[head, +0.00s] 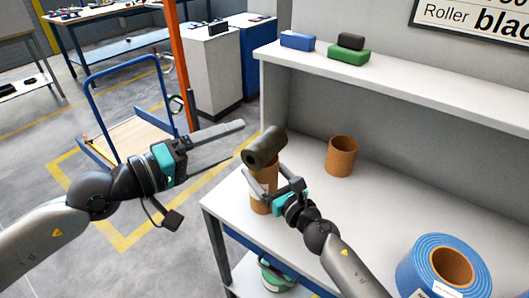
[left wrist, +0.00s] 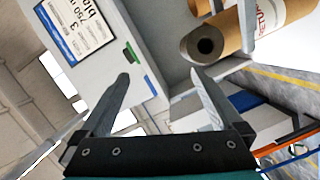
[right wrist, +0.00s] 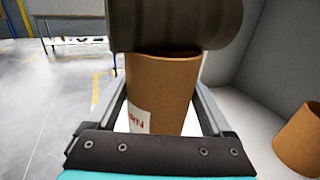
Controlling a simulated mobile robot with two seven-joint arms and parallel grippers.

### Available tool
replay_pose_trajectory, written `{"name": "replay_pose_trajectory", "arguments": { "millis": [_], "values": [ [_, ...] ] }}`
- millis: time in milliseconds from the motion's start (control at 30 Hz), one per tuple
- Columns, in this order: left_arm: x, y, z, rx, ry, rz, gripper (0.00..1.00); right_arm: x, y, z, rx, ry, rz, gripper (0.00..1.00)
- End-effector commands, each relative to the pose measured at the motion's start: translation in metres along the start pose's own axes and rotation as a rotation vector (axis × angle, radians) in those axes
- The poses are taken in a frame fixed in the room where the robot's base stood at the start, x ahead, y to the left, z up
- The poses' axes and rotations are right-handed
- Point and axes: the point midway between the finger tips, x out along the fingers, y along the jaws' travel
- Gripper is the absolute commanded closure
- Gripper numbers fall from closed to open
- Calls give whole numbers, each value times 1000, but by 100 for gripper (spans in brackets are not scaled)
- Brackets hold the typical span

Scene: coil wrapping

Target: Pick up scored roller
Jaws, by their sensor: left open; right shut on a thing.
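A dark grey roller (head: 265,147) with a hole in its end lies across the top of an upright brown tube (head: 260,202) near the bench's left edge. My right gripper (head: 268,187) is shut on this tube. In the right wrist view the tube (right wrist: 160,90) stands between the fingers, with the roller (right wrist: 175,22) above it. My left gripper (head: 237,141) is open and empty, left of the roller. In the left wrist view the roller (left wrist: 206,44) is beyond the right finger, beside the labelled tube. I cannot make out scoring on the roller.
A second brown tube (head: 341,157) stands farther back on the white bench (head: 350,215). A large blue roll (head: 445,268) lies front right. Blue (head: 297,40), green (head: 348,54) and black (head: 351,41) blocks sit on the shelf. An orange post (head: 182,75) and blue cart (head: 125,140) stand left.

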Motion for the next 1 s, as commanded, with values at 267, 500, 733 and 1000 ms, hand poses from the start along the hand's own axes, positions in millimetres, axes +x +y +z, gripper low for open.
{"name": "replay_pose_trajectory", "arguments": {
  "millis": [267, 500, 733, 1000],
  "values": [
    [0, 58, -20, -792, 33, 281, 0, 0, -1, 0, -2, 0, -2, 73],
    [-9, 81, -51, -1490, 13, 506, 0, 0, -1, 0, -2, 0, -2, 73],
    [-17, 76, -80, -2158, -34, 710, 0, 0, -1, 0, -2, 0, -2, 73],
    [-20, 46, -96, -2934, -101, 940, 0, 0, -1, 0, -2, 0, -1, 73]
  ]
}}
